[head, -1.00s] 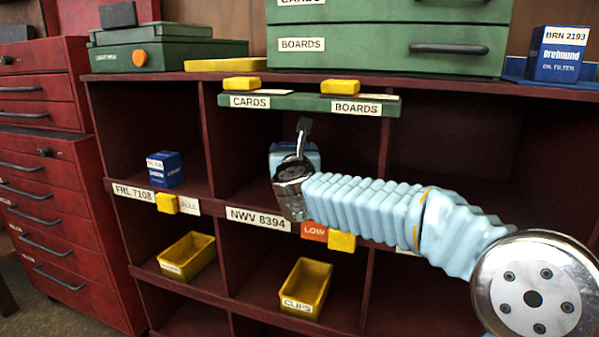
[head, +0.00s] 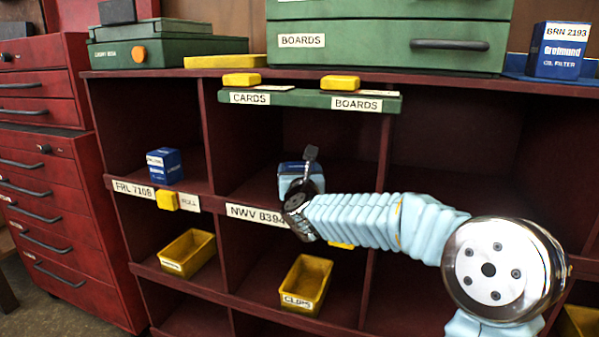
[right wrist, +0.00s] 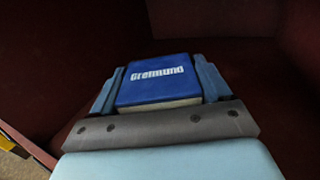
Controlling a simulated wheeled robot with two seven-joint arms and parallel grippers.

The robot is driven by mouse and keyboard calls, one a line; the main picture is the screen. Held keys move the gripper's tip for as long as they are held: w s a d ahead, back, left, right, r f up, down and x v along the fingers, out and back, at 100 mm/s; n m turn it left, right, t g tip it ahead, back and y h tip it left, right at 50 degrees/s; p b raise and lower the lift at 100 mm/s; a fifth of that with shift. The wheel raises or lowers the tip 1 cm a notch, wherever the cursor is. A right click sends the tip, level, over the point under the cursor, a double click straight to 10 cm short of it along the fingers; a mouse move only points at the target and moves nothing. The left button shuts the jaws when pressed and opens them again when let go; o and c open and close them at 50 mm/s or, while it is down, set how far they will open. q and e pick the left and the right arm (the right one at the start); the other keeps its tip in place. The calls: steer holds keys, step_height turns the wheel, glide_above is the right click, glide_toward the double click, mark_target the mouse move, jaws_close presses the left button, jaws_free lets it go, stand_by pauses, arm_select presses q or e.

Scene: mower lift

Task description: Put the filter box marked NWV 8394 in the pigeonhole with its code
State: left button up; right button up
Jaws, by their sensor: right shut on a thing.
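The blue filter box (head: 297,170) is inside the pigeonhole above the label NWV 8394 (head: 256,215), mostly hidden behind my right wrist in the head view. In the right wrist view the box (right wrist: 156,80) shows a blue face lettered Gremund; its code is not visible. My right gripper (right wrist: 158,85) is shut on it, one finger on each side. In the head view the gripper (head: 300,183) is at the mouth of that pigeonhole. Whether the box rests on the shelf floor is hidden. My left gripper is not in view.
Another blue box (head: 165,166) stands in the pigeonhole marked FRL 7108 (head: 134,190). A box marked BRN 2193 (head: 562,52) stands on top at right. A green board (head: 308,98) overhangs the pigeonhole's top edge. Yellow bins (head: 306,285) sit below.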

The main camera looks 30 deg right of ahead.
steer(key=shift+f, duration=0.1)
steer(key=o, duration=1.4)
steer(key=shift+c, duration=0.2)
steer(key=b+v, duration=0.2)
steer(key=v, duration=1)
